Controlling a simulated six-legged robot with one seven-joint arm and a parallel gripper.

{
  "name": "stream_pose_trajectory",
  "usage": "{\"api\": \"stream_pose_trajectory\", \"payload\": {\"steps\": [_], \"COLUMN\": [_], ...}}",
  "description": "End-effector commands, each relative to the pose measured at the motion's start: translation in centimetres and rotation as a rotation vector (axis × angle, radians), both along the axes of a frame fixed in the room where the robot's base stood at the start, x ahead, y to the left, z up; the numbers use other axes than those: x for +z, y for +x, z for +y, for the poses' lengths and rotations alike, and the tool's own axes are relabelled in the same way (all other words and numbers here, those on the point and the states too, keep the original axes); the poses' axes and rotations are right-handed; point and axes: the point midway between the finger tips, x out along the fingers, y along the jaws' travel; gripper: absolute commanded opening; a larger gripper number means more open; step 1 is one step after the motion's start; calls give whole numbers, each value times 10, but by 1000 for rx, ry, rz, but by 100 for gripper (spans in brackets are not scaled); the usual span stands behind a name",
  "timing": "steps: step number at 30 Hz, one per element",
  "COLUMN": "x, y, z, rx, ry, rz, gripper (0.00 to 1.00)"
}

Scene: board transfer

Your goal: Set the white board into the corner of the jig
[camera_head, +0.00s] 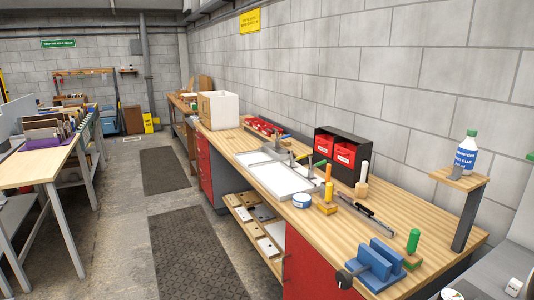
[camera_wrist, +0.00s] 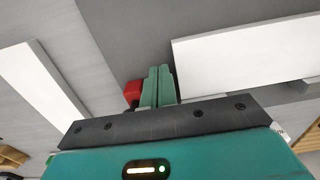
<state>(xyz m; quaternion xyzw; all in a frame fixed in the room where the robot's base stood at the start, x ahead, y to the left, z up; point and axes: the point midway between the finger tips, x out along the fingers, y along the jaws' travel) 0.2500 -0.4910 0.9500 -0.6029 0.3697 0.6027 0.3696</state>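On the wooden bench in the head view lies a large flat white board (camera_head: 291,180). A smaller white panel (camera_head: 252,158) lies beside it to the left. Grey metal jig parts (camera_head: 279,150) with upright clamps stand along the back and right of these. I cannot tell how the white board sits against the jig's corner. In the wrist view my gripper (camera_wrist: 158,82) has its two green fingers together, with nothing visible between them. My gripper is not seen in the head view, so its place relative to the board cannot be told.
Yellow-handled tools (camera_head: 327,195), a white-and-blue tub (camera_head: 301,201), a black bin rack (camera_head: 342,155) and a blue vise (camera_head: 374,263) crowd the bench's right half. A white box (camera_head: 218,110) stands at the far end. The wrist view shows pale slabs (camera_wrist: 245,55) on grey, unidentified.

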Motion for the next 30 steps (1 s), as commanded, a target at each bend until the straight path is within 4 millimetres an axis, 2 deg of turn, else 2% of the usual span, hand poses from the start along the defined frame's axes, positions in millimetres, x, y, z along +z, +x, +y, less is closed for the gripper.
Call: {"api": "stream_pose_trajectory", "payload": {"steps": [20,30], "x": [-13,-9], "y": [0,0], "z": [0,0], "rx": [0,0], "ry": [0,0], "rz": [0,0], "gripper": [0,0]}}
